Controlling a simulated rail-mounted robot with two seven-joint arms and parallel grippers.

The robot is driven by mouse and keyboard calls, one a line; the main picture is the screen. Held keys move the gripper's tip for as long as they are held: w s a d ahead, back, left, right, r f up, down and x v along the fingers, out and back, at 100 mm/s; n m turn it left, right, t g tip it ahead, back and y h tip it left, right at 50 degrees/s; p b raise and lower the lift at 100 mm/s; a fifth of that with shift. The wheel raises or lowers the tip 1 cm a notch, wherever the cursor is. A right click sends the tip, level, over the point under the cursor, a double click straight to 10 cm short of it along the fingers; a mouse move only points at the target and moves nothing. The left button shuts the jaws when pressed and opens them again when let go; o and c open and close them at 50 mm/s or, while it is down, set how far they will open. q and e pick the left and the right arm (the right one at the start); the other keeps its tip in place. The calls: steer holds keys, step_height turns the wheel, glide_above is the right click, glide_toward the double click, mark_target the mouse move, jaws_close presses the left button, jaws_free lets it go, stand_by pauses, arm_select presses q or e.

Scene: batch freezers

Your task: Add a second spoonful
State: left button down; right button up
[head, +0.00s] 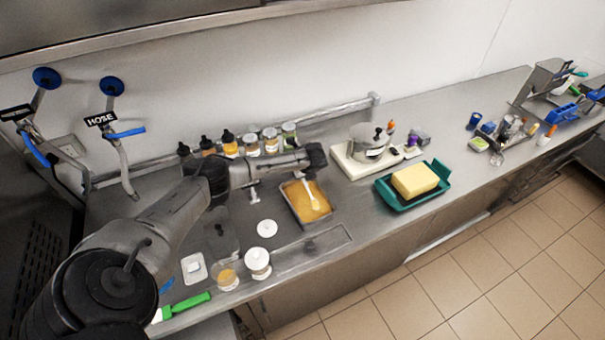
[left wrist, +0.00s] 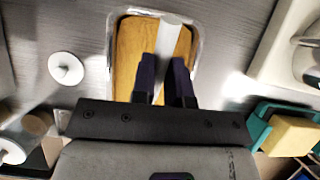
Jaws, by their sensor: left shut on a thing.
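My left gripper (head: 312,172) is shut on a pale spoon (head: 313,197) above a metal pan (head: 318,226) of smooth orange-yellow mix (head: 298,203). In the left wrist view, the fingers (left wrist: 164,82) grip the spoon's handle (left wrist: 168,42) over the mix (left wrist: 130,50). Whether the spoon's bowl touches the mix or carries anything is unclear. A clear jar with tan contents (head: 227,276) stands at the front left beside a white-lidded jar (head: 258,264). A loose white round lid (head: 267,228) lies left of the pan. My right gripper is not in view.
Several bottles and jars (head: 252,145) line the wall behind my forearm. Right of the pan are a white board with a metal pot (head: 369,143) and a teal tray (head: 386,197) with a yellow block (head: 415,180). A green-handled tool (head: 187,304) lies front left.

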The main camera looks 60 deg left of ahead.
arm_select(q)
steer(key=shift+a+r, duration=0.1)
steer(key=shift+r, duration=0.35)
steer(key=shift+a+f+h, duration=0.2)
steer(key=shift+a+h, duration=0.15)
steer(key=shift+h, duration=0.05)
steer(key=shift+a+h+b, duration=0.3)
steer(key=shift+h, duration=0.1)
steer(key=shift+a+h+b, duration=0.5)
steer(key=shift+h+b, duration=0.05)
steer(key=shift+h, duration=0.05)
steer(key=shift+a+r+h+b, duration=0.1)
steer(key=shift+a+h+b, duration=0.35)
steer(key=shift+b, duration=0.2)
steer(key=shift+w+r, duration=0.1)
steer(key=shift+r, duration=0.05)
